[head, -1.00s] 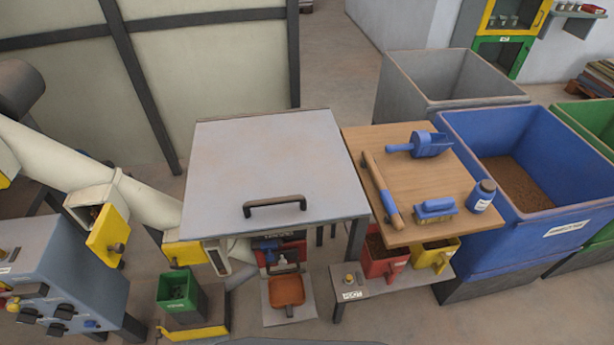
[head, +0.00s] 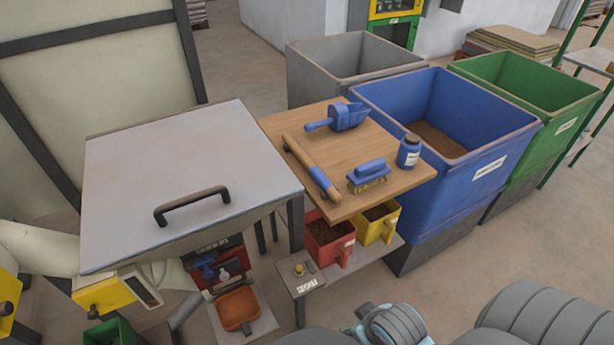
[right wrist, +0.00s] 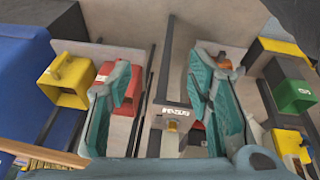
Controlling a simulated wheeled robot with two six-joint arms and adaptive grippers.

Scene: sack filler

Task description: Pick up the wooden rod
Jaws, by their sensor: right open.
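The wooden rod (head: 311,167) lies on the wooden tabletop (head: 385,202), along its left side, slanting toward the front edge. Beyond the fingers are the low shelf and the red and yellow scoops, and the rod does not show there. In the head view, grey parts of my right arm show at the bottom edge, below and right of the tabletop, apart from the rod. My left gripper is not in view.
A blue scoop (head: 339,117), a blue brush (head: 368,174) and a blue bottle (head: 409,151) share the tabletop. A blue bin (head: 465,175) stands to the right. A grey lidded hopper (head: 190,165) stands to the left. Red (head: 329,235) and yellow (head: 377,224) scoops sit below.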

